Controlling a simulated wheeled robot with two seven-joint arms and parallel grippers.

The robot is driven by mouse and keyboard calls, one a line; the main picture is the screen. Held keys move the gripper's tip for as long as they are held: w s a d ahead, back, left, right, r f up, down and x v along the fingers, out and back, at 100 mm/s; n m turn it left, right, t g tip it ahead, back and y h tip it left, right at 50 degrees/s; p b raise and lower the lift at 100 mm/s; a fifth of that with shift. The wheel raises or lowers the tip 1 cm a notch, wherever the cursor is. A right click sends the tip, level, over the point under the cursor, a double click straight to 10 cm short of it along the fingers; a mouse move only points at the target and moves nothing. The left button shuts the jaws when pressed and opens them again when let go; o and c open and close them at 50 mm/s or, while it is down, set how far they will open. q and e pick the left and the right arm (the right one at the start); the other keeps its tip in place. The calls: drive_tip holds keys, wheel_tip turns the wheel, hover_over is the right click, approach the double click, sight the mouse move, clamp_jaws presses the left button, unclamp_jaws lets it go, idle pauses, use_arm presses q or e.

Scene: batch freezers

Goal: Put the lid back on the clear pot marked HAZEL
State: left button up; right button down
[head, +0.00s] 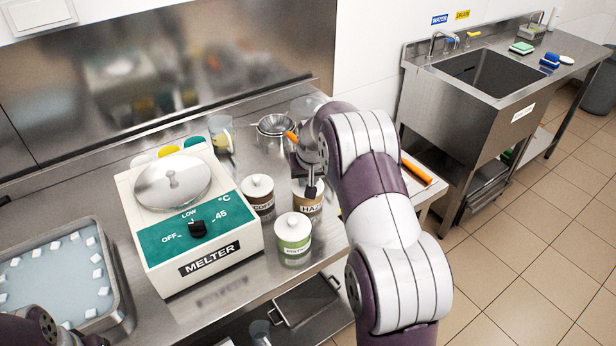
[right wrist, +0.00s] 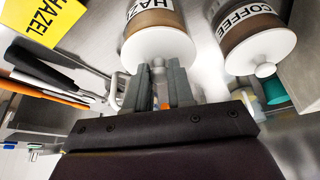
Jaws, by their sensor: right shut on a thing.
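The clear pot marked HAZEL (head: 309,208), with brown contents, stands on the steel counter. It also shows in the right wrist view (right wrist: 152,18). A white lid (right wrist: 158,50) lies across its mouth in that view, and I see no clear gap between them; whether it is fully seated I cannot tell. My right gripper (head: 311,188) is over the pot, its fingers (right wrist: 158,72) shut on the lid's knob, which they mostly hide. My left gripper is not in view; only part of my left arm shows at lower left.
A lidded COFFEE pot (head: 259,196) stands close on the left and a lidded green pot (head: 292,236) in front. The MELTER (head: 190,215) is farther left. A yellow HAZEL card (right wrist: 45,18) and dark-handled and orange-handled tools (right wrist: 45,75) lie nearby. Steel bowls (head: 272,128) stand behind.

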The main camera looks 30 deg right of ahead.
drive_tip(key=shift+f, duration=0.1)
idle(0.5)
drive_tip(key=shift+c, duration=2.1)
unclamp_jaws()
drive_tip(key=shift+r+p, duration=2.7)
drive_tip(key=shift+r, duration=0.8)
clamp_jaws()
drive_tip(key=shift+f, duration=0.25)
